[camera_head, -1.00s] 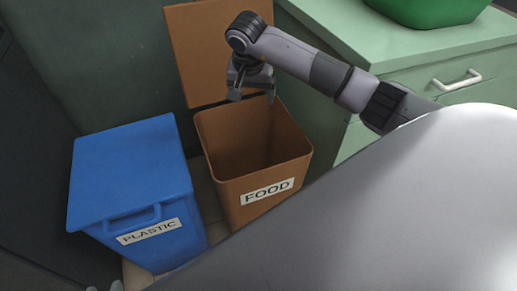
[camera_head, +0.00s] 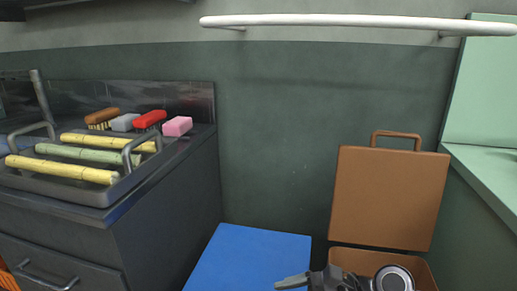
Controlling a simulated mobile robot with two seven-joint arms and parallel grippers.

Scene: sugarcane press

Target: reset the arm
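Part of my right gripper (camera_head: 300,280) shows at the bottom edge, right of centre, in front of the blue bin and the brown bin. Its finger parts point left and its round wrist joint is beside them on the right. The frame's lower edge cuts it off, so I cannot tell how far apart the fingers are. My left gripper is not in view.
The blue bin (camera_head: 250,262) stands at bottom centre. The brown bin (camera_head: 345,258) is open, its lid (camera_head: 390,197) raised against the wall. At left, a tray (camera_head: 100,190) of sugarcane (camera_head: 62,169) is on the dark counter, with several brushes and sponges behind. A white rail (camera_head: 350,21) crosses above.

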